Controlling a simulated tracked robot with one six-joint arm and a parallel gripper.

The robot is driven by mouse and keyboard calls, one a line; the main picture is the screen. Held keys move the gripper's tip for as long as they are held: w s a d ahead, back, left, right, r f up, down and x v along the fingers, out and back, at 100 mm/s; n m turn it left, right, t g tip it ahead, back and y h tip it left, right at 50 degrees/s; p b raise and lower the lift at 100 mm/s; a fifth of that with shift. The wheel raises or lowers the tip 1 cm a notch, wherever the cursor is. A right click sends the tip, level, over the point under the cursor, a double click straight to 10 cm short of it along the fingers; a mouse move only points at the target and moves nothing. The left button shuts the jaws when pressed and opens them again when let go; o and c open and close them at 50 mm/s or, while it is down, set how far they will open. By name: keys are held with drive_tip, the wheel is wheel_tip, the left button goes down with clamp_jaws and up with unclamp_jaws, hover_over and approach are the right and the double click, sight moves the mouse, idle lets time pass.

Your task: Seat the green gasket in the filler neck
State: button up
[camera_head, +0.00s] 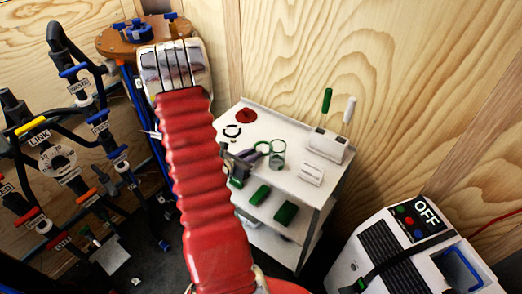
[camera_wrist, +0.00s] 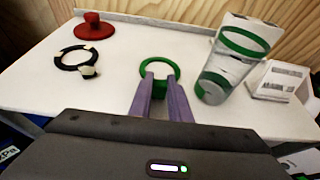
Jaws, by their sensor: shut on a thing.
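The green gasket (camera_wrist: 157,59) is a thin ring in the wrist view, held at its near edge between the purple fingertips of my gripper (camera_wrist: 159,77). My gripper is shut on it, over the white top of the cart (camera_wrist: 110,85). I cannot tell whether the gasket touches the cart top. In the head view my gripper (camera_head: 258,153) is small, beside the clear cylinder. That clear cylinder with green bands (camera_wrist: 217,75) stands just right of the gasket in the wrist view. I cannot identify the filler neck with certainty.
A red knobbed disc (camera_wrist: 94,27) and a black ring (camera_wrist: 72,60) lie to the left on the cart. A white block (camera_wrist: 278,80) is at the right. In the head view, a white holder (camera_head: 326,144) carries upright tools, and green blocks (camera_head: 285,213) lie on the lower shelf.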

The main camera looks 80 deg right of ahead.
clamp_jaws()
drive_tip(key=shift+r, duration=5)
wheel_tip(320, 180, up, 43)
drive_tip(key=n+t, duration=0.1)
drive_tip(key=shift+d+r, duration=0.15)
